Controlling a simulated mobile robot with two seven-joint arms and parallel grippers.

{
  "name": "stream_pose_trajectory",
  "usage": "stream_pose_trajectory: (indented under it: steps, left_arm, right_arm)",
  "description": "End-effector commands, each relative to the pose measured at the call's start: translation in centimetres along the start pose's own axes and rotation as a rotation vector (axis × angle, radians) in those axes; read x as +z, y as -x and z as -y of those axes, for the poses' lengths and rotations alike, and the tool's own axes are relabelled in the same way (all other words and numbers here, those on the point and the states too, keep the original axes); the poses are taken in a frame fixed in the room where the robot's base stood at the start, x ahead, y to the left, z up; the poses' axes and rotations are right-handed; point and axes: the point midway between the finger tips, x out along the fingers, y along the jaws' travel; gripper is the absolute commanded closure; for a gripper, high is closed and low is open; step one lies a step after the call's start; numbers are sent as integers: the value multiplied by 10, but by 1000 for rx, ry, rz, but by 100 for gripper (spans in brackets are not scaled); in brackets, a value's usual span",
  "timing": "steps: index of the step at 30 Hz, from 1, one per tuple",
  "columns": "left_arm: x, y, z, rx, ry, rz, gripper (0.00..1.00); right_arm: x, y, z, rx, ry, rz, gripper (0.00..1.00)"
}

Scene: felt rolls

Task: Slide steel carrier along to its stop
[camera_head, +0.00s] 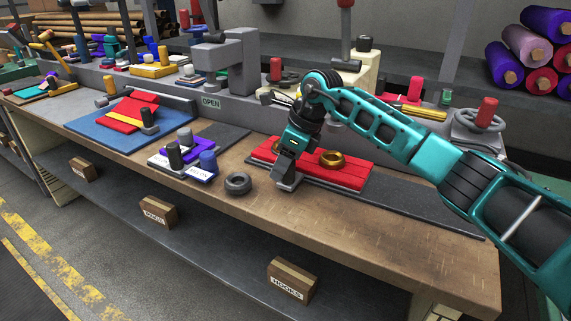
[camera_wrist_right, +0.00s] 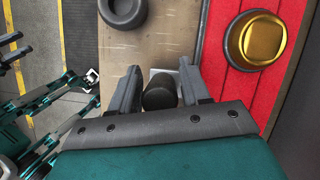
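My right gripper (camera_head: 284,184) reaches down at the front edge of the red felt slabs (camera_head: 340,175) on the bench. In the right wrist view its two fingers (camera_wrist_right: 160,75) stand on either side of a dark round knob (camera_wrist_right: 160,97). I cannot tell whether they press on it. A pale plate edge shows beyond the knob; a grey plate (camera_head: 287,186) shows under the gripper in the head view. I cannot tell for sure which part is the steel carrier, and its stop is not clear. My left gripper is absent from the head view; teal links show at the wrist view's left.
A dark strip (camera_head: 420,205) runs right. A red-handled wheel (camera_head: 480,118) stands behind.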

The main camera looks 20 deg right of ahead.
Motion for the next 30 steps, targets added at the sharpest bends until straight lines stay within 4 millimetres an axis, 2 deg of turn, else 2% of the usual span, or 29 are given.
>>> stream_pose_trajectory:
  steps: [1,4,13,24,30]
  left_arm:
    - [0,0,0,0,0,0,57]
    - [0,0,1,-1,-1,0,57]
    - [0,0,1,-2,-1,1,57]
    - [-1,3,4,-8,-3,2,57]
    - [0,3,4,-9,-3,5,57]
  right_arm:
    - [-1,-1,0,2,-1,-3,48]
    - [-2,-1,0,3,-2,-5,40]
    - [-3,3,0,3,-3,-8,40]
    - [-2,60,0,1,-2,-6,40]
    - [-2,74,0,4,-1,-6,40]
